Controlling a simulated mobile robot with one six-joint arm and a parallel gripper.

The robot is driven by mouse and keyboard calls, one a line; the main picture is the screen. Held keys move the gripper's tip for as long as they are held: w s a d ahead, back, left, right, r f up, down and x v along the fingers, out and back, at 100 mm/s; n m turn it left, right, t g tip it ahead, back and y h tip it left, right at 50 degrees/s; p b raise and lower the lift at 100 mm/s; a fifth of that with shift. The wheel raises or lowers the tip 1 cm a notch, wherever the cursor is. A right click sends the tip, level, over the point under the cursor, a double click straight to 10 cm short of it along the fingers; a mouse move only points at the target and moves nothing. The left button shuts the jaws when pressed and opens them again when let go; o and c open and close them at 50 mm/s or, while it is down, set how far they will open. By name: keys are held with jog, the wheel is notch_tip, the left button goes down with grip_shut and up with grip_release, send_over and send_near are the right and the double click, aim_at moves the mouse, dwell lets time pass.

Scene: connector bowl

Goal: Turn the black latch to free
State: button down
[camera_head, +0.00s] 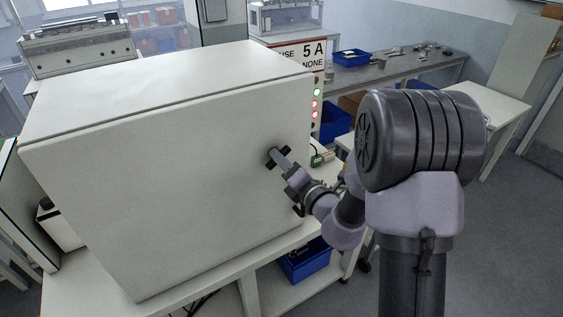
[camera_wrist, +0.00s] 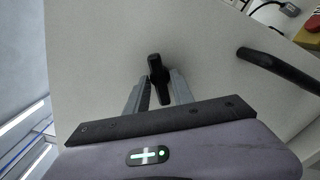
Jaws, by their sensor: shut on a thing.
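The black latch (camera_wrist: 155,66) sits on the front door of a large white cabinet (camera_head: 190,185). In the wrist view it stands nearly upright in the picture, its lower part between my two grey fingers. My gripper (camera_wrist: 160,88) is shut on the latch. In the head view my gripper (camera_head: 279,157) reaches the door near its right edge, and dark ends of the latch (camera_head: 286,150) show beside the fingers. The fingers hide part of the latch there. The door looks closed.
A black curved handle (camera_wrist: 278,68) is on the door to the right of the latch. A blue bin (camera_head: 305,262) is on a shelf below. Open floor lies to the right.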

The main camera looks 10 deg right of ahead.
jog(key=n+b, duration=0.4)
jog(key=n, duration=0.7)
jog(key=shift+b, duration=0.4)
jog(key=shift+n, duration=0.3)
jog(key=c, duration=1.4)
grip_release()
jog(key=shift+o, duration=0.2)
